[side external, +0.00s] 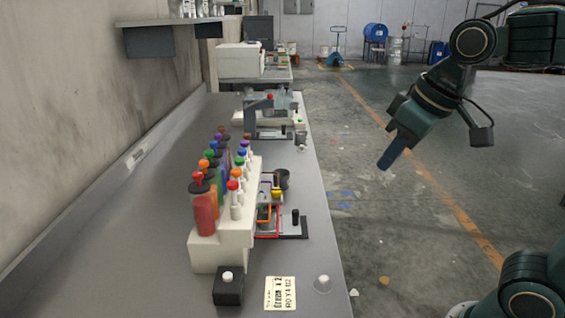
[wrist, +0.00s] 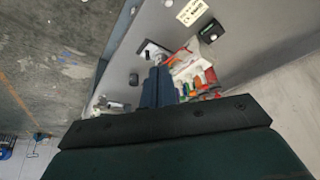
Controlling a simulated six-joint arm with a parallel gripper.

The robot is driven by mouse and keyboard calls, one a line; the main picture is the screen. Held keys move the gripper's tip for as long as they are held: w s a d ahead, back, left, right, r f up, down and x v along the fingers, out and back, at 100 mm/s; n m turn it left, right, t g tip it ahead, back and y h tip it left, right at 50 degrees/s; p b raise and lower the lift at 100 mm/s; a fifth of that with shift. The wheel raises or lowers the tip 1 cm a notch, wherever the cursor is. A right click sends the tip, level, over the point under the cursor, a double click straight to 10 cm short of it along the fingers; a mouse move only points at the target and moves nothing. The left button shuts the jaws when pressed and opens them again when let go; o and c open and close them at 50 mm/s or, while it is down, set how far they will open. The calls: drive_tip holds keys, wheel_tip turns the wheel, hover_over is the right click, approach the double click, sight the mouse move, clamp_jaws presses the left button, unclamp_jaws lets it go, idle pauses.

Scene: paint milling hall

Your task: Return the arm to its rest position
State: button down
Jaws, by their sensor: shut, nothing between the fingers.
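My gripper (side external: 386,163) hangs in the air to the right of the bench in the side external view, above the floor and clear of the bench edge. Its blue fingers are together and hold nothing. They also show in the wrist view (wrist: 158,84), pointing away from the camera with the bench beyond them. My dark green arm comes in from the upper right in the side external view.
The grey bench (side external: 130,235) bears a white rack (side external: 222,250) of coloured bottles, a black block (side external: 228,288), a label card (side external: 280,293) and a clamp-like device (side external: 268,112). The floor (side external: 390,240) around my gripper is open. Blue drums (side external: 375,33) stand far back.

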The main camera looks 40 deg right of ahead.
drive_tip(key=s+d+f, duration=0.1)
drive_tip(key=s+f, duration=0.4)
drive_tip(key=s, duration=0.2)
drive_tip(key=shift+s+d+m+t, duration=0.25)
drive_tip(key=shift+d+m+t, duration=0.05)
drive_tip(key=shift+t, duration=0.1)
idle(0.9)
